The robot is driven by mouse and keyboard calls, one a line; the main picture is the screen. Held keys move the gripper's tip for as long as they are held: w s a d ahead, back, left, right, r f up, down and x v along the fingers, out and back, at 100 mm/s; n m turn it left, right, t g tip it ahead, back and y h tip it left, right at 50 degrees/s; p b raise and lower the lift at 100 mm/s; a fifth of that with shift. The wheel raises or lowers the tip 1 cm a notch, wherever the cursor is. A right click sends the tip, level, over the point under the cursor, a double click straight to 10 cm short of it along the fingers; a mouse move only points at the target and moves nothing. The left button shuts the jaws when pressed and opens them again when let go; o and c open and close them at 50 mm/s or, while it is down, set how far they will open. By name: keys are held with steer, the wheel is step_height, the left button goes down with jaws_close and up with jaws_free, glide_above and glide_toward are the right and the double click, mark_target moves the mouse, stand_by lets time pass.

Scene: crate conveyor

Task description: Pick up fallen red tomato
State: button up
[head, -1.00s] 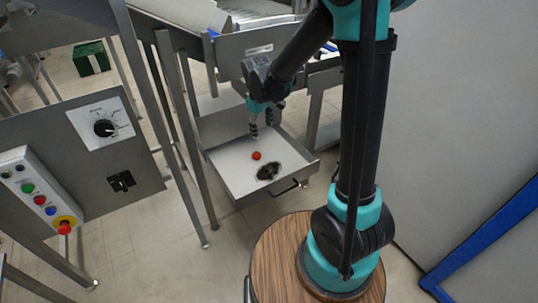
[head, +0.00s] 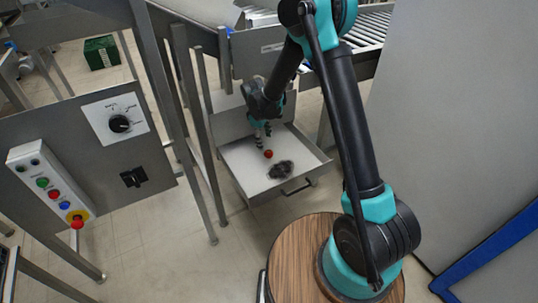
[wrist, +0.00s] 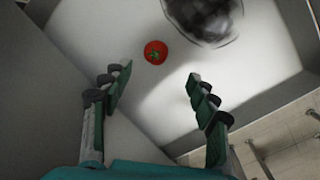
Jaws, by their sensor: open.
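The red tomato (head: 268,154) lies on the pale floor of the metal drawer tray (head: 240,172), near its middle. It also shows in the wrist view (wrist: 155,52) with its green stem end facing the camera. My gripper (head: 263,137) is over the tray just behind the tomato. In the wrist view my gripper (wrist: 155,85) has its two fingers wide apart with nothing between them. The tomato appears just beyond the fingertips, slightly nearer the left one. No touch between the fingers and the tomato is visible.
A dark blurred round patch (head: 281,170) lies beside the tomato, in the wrist view (wrist: 205,15) too; I cannot tell what it is. Tray walls surround the tomato. Metal legs (head: 195,150) and a control panel (head: 90,150) stand left. A roller conveyor (head: 370,28) runs behind.

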mark_target(268, 151)
steer(key=f, duration=0.3)
steer(key=shift+w+d+f, duration=0.2)
steer(key=shift+d+f, duration=0.1)
steer(key=shift+f, duration=0.1)
steer(key=shift+w+d+f, duration=0.15)
steer(key=shift+w+f, duration=0.05)
steer(key=shift+f, duration=0.65)
steer(key=shift+w+d+f, duration=0.15)
steer(key=shift+w+f, duration=0.05)
steer(key=shift+f, duration=0.6)
steer(key=shift+w+d+f, duration=0.15)
steer(key=shift+w+f, duration=0.05)
steer(key=shift+f, duration=0.65)
steer(key=c, duration=1.1)
